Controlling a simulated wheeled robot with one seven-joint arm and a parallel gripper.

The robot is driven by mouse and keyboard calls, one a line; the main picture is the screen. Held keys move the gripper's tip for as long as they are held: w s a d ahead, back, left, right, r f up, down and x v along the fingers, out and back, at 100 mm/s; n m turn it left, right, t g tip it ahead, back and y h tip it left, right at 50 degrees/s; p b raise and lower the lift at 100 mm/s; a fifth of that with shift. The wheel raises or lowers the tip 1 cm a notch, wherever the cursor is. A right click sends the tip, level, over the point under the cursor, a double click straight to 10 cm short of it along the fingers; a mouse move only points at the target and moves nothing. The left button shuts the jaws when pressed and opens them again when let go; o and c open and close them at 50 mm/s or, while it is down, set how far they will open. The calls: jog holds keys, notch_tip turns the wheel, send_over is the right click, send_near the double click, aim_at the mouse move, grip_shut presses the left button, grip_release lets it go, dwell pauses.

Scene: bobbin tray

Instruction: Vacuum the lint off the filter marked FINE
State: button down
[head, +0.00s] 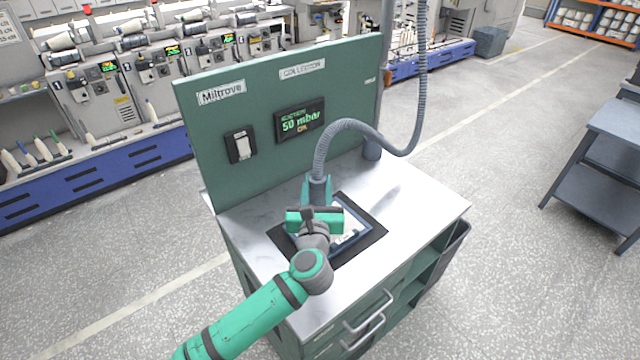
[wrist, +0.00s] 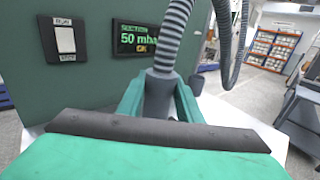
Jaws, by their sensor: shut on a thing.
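My gripper (head: 315,208) is shut on the grey vacuum nozzle (wrist: 158,98), which hangs on a ribbed grey hose (head: 322,158). The two teal fingers stand on either side of the nozzle in the wrist view. The nozzle is over a blue-framed filter (head: 362,236) with a pale face, lying on a black mat (head: 372,242) on the bench. My gripper and wrist hide much of the filter. I cannot see a FINE mark, or whether the nozzle touches the filter.
The white bench top (head: 420,205) is clear right of the mat. A green back panel (head: 210,130) carries a rocker switch (head: 240,145) and a display (head: 300,121) reading 50 mbar. The hose loops up past the panel's right edge. A grey trolley (head: 600,160) stands at far right.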

jog(key=shift+s+a, duration=0.15)
jog(key=shift+a, duration=0.65)
jog(key=shift+s+a, duration=0.15)
jog(key=shift+a, duration=0.65)
jog(key=shift+w+d, duration=1.5)
jog(key=shift+w, duration=0.3)
jog(key=shift+w+d, duration=0.45)
jog(key=shift+d, duration=0.4)
jog(key=shift+w+d, duration=0.45)
jog(key=shift+d, duration=0.4)
jog(key=shift+w+d, duration=0.45)
jog(key=shift+d, duration=0.4)
jog(key=shift+r, duration=0.1)
